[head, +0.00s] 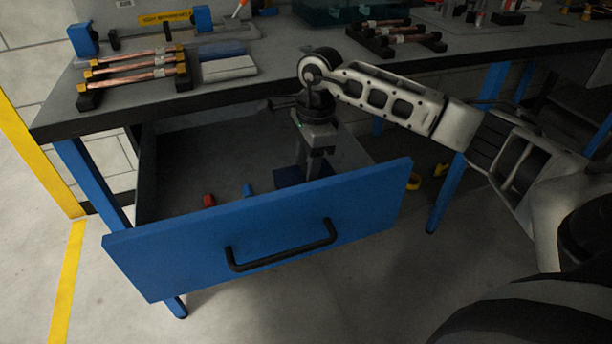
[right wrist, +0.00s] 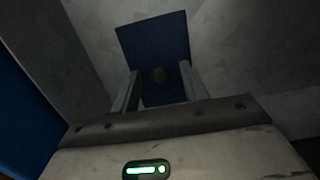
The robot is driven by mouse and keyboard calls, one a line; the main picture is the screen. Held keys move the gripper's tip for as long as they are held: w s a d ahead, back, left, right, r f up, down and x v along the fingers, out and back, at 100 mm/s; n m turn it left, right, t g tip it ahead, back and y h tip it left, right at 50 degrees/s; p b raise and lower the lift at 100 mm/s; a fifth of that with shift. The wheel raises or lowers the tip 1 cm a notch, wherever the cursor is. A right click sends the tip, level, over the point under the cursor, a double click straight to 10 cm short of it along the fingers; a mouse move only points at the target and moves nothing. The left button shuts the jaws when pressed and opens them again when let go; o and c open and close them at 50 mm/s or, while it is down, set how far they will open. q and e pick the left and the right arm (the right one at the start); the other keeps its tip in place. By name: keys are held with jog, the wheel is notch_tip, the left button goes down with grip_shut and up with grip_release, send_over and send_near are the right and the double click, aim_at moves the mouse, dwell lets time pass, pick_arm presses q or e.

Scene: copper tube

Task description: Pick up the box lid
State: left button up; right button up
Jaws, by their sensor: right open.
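The box lid looks like a dark blue flat square (head: 288,178) inside the open drawer, near its right side. My right gripper (head: 313,170) reaches down into the drawer over the blue square. My left gripper is out of view.
The blue drawer front (head: 260,235) with a black handle (head: 282,250) stands before the gripper. A red piece (head: 209,200) and a small blue piece (head: 248,190) lie in the drawer. The bench (head: 275,75) above holds copper tubes (head: 130,64) on racks.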

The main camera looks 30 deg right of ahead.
grip_shut()
jog(key=shift+r, duration=0.15)
